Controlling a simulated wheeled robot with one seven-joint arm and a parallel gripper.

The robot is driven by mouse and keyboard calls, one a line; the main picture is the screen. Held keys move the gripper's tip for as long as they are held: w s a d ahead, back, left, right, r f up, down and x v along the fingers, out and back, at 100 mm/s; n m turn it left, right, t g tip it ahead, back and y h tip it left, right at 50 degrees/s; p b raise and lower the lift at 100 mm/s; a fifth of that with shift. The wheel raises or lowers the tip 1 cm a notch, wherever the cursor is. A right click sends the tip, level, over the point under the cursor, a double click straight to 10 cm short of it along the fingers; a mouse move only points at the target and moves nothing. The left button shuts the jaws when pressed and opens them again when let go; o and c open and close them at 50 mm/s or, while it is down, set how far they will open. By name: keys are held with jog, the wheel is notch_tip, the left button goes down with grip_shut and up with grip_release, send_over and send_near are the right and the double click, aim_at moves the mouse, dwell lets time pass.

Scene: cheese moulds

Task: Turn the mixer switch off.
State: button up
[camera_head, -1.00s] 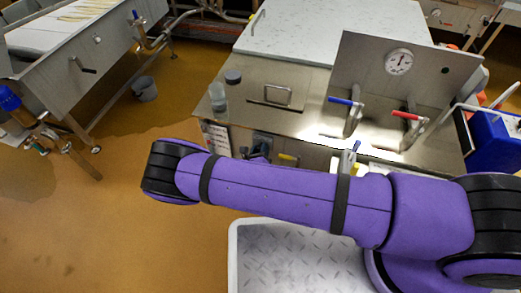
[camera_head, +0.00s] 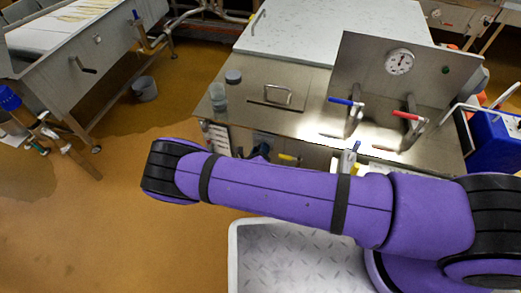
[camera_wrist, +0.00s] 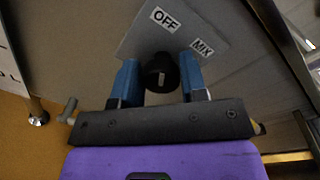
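The mixer switch is a black round knob (camera_wrist: 160,72) on a grey plate (camera_wrist: 140,40) in the wrist view. The plate has an OFF label (camera_wrist: 165,18) above the knob and a MIX label (camera_wrist: 202,48) to its upper right. A short pale mark shows on the knob; I cannot tell surely which label it points to. My gripper (camera_wrist: 160,76) is open, with one blue finger on each side of the knob. A gap shows on the left; the right finger is very close, and contact is unclear. In the head view my purple arm hides most of the switch area.
A steel bench (camera_head: 300,122) with a gauge panel (camera_head: 365,75), a blue-handled valve (camera_head: 345,101) and a red-handled valve (camera_head: 407,115) stands above the switch. A jar (camera_head: 218,97) sits at its left edge. Floor to the left is open, with a bucket (camera_head: 145,90).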

jog(key=shift+o, duration=1.4)
jog(key=v, duration=1)
jog(key=shift+s, duration=0.4)
jog(key=shift+a, duration=0.15)
